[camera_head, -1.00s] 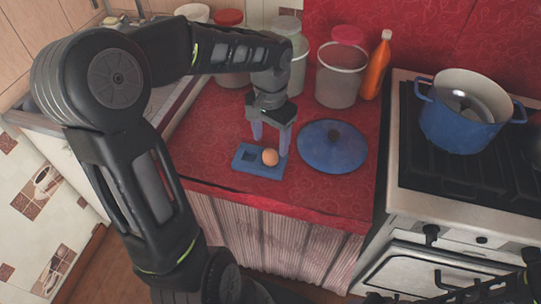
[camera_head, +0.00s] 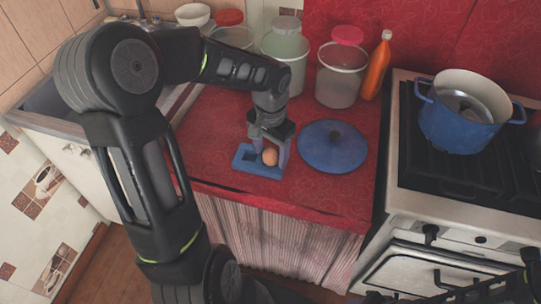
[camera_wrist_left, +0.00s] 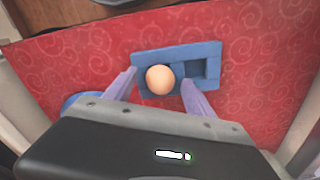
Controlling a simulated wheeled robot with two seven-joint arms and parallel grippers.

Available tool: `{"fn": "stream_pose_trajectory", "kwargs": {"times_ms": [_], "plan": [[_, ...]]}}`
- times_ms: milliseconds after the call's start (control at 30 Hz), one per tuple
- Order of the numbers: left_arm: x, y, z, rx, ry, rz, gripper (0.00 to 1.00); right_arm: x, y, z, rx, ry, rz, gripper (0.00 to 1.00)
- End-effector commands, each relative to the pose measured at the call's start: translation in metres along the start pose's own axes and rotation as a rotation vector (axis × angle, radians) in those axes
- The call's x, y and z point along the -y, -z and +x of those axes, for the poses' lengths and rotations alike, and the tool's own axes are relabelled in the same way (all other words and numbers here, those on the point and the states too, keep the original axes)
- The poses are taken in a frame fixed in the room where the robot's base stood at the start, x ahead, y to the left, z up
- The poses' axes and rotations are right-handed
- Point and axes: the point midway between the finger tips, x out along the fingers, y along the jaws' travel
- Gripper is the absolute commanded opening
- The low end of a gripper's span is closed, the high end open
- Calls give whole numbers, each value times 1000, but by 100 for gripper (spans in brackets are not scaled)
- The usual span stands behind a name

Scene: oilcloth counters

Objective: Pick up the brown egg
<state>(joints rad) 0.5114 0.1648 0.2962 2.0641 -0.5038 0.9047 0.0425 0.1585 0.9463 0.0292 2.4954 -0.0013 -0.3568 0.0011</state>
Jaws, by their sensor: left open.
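The brown egg (camera_head: 270,156) sits in the right-hand hollow of a small blue holder (camera_head: 244,160) on the red counter. The holder's other hollow is empty. My left gripper (camera_head: 269,158) points down at the egg, with its fingers on either side of it. In the left wrist view the egg (camera_wrist_left: 160,79) shows between the two spread fingertips (camera_wrist_left: 157,87), with a gap to each, in the blue holder (camera_wrist_left: 178,53). My left gripper is open. My right gripper cannot be made out.
A blue lid (camera_head: 333,149) lies just right of the holder. Clear containers (camera_head: 338,85) and an orange bottle (camera_head: 377,68) stand behind. A blue pot (camera_head: 458,120) stands on the stove (camera_head: 450,185) at right. The red counter's front edge is close to the holder.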

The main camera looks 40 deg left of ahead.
Motion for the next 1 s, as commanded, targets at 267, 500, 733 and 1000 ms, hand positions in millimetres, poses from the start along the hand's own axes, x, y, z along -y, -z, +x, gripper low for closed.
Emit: {"fn": "stream_pose_trajectory", "kwargs": {"times_ms": [267,500,733,1000], "plan": [[0,0,0,0,0,0,63,0,0,0,0,0,0,36],[0,0,0,0,0,0,53,0,0,0,0,0,0,36],[0,0,0,0,0,0,34,0,0,0,0,0,0,36],[0,0,0,0,0,0,24,0,0,0,0,0,0,36]]}}
